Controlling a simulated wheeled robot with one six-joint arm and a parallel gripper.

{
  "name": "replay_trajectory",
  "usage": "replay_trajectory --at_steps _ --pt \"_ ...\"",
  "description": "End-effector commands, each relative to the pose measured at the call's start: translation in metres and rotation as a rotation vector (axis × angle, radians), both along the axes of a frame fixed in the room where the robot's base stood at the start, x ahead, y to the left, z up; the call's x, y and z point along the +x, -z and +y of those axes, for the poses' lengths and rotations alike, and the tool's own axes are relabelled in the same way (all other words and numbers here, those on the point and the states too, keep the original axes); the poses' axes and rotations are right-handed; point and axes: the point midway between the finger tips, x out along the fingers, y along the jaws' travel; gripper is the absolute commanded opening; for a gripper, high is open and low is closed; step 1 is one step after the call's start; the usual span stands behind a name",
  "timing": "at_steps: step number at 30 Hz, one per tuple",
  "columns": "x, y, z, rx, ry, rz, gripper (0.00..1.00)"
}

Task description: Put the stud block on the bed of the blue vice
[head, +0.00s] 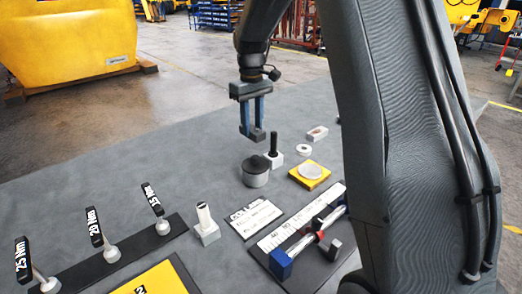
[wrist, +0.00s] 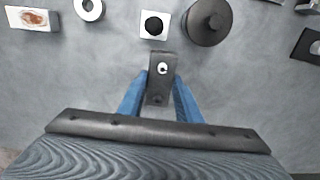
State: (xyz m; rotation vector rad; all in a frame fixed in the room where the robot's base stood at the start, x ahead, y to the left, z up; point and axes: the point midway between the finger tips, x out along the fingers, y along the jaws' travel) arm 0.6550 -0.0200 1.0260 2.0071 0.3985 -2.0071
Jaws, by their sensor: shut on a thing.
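My gripper (head: 254,128) hangs above the grey table in the head view, its blue fingers pointing down. It is shut on a dark grey block with a small pale round feature, which appears to be the stud block (wrist: 160,68); in the head view its dark end (head: 257,135) shows at the fingertips. The block is held clear of the table. The blue vice (head: 281,264) is at the front right of the head view, with a blue end block, pale bars and a red part between. It is not seen in the wrist view.
A yellow plate with a disc (head: 309,174), a white ring (head: 303,150) and a white post block (head: 207,225) are nearby. Black-handled wrenches (head: 95,228) stand left.

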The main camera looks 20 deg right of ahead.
Motion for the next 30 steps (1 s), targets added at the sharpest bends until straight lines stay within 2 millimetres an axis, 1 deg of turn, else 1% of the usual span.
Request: replay_trajectory --at_steps 3,6,13,18,21,30 --pt "-0.001 0.020 -0.001 0.000 0.002 0.003 0.00" --pt "-0.001 0.033 -0.001 0.000 0.002 0.002 0.00" --pt "-0.001 0.047 0.000 0.000 0.000 0.000 0.00" --pt "-0.001 0.069 0.001 0.000 -0.001 0.002 0.00" --pt "-0.001 0.077 0.001 0.000 -0.001 0.000 0.00" --pt "0.000 0.080 0.001 -0.001 -0.002 -0.001 0.00"
